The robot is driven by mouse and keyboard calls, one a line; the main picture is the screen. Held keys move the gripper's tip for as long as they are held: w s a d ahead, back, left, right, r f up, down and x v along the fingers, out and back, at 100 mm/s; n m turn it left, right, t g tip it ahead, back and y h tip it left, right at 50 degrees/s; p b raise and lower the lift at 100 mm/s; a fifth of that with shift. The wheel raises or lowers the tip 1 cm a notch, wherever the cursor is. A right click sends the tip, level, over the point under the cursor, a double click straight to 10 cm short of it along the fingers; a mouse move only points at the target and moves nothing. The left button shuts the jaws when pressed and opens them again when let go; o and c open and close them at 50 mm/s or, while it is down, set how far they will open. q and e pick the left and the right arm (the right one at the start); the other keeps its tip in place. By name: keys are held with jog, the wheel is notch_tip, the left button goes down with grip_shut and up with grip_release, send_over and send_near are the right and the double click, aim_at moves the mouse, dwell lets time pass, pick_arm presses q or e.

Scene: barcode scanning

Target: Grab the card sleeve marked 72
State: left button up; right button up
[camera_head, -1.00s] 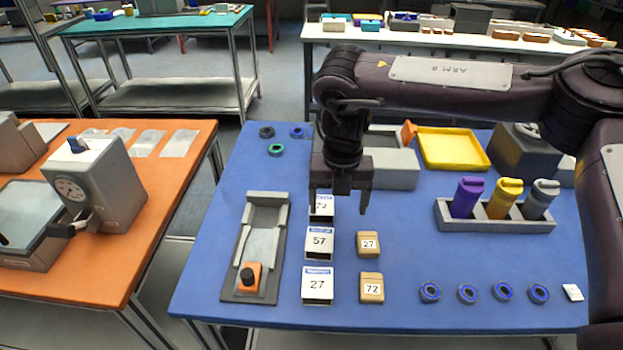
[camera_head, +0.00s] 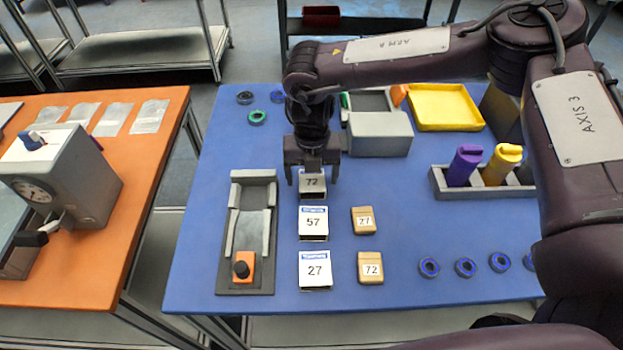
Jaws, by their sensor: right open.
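Three white card sleeves stand in a column on the blue table. The card sleeve marked 72 (camera_head: 313,186) is the farthest, with the sleeve marked 57 (camera_head: 313,223) and the sleeve marked 27 (camera_head: 315,270) nearer. My right gripper (camera_head: 312,178) points down over the sleeve marked 72, its open fingers at the left and right sides of that sleeve. The gripper hides the sleeve's top; I cannot tell whether the fingers touch it. My left gripper is not in view.
Tan blocks marked 27 (camera_head: 363,221) and 72 (camera_head: 370,268) lie right of the sleeves. A grey fixture (camera_head: 247,232) lies left. A grey box (camera_head: 380,138) and yellow tray (camera_head: 444,107) are behind. Several blue rings (camera_head: 466,267) lie at the front right.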

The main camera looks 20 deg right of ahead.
jog(key=shift+f, duration=0.2)
jog(key=c, duration=1)
jog(key=shift+r, duration=0.15)
jog(key=shift+c, duration=0.2)
